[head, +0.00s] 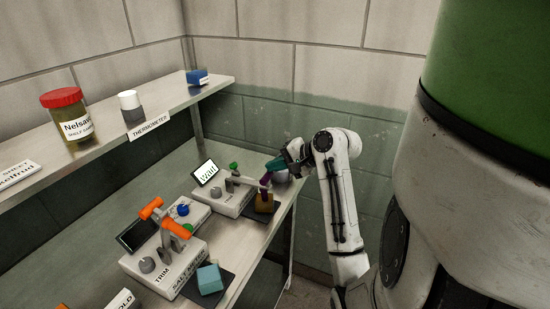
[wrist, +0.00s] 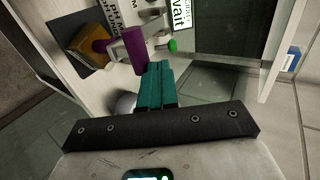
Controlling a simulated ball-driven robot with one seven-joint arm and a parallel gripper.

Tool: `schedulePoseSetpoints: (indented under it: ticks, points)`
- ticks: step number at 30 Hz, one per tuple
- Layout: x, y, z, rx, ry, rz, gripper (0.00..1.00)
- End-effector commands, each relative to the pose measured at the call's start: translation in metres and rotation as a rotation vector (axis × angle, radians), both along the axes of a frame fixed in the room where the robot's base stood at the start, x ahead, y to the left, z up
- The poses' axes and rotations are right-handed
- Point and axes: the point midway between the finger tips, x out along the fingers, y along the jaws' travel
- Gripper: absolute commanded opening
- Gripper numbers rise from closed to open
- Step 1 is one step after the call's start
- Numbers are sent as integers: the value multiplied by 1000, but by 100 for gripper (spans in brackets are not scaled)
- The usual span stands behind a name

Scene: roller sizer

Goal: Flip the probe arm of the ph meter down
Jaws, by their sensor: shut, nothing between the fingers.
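The pH meter (head: 233,197) is a pale box on the bench with a lit screen reading "wait"; part of its label shows in the wrist view (wrist: 112,14). Its probe arm has a purple end (head: 265,180), also in the wrist view (wrist: 134,50), on a pale bar. The purple end is near a yellow-orange block (head: 264,203) on a dark pad; I cannot tell whether they touch. My gripper (head: 272,165) has teal fingers, shut and empty. In the wrist view the fingertips (wrist: 159,67) are right beside the purple end; contact is unclear.
A second device labelled TRIM (head: 165,262), with orange handles, stands nearer on the bench beside a teal block (head: 209,279). A wall stands behind.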

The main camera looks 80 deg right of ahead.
Motion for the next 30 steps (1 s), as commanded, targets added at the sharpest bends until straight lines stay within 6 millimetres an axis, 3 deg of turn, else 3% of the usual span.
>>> schedulePoseSetpoints:
  ticks: [30]
  points:
    - [-2, -5, -19, 6, 6, -1, 0]
